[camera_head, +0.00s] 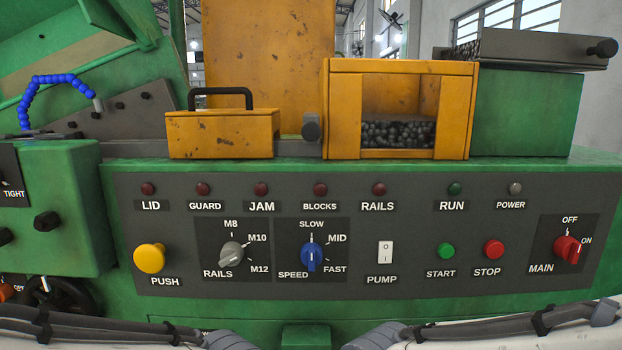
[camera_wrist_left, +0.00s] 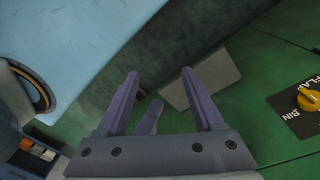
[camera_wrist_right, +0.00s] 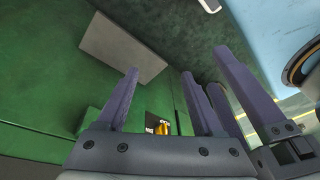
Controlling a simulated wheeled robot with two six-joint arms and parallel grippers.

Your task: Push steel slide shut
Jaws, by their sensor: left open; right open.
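The steel slide (camera_head: 540,48) is a flat grey metal tray or plate at the upper right of the head view. It lies on top of a green block (camera_head: 530,112), with a black knob (camera_head: 603,47) on its right end. Its right end overhangs the block. My left gripper (camera_wrist_left: 160,75) is open and empty in the left wrist view. My right gripper (camera_wrist_right: 160,75) is open and empty in the right wrist view. Neither gripper's fingers show in the head view, and the slide is not recognisable in either wrist view.
A yellow open-fronted bin (camera_head: 342,110) with dark small parts stands left of the green block. A yellow lid with a black handle (camera_head: 222,132) is further left. Below is a control panel (camera_head: 350,190) with lamps, knobs and buttons. Free air lies right of the knob.

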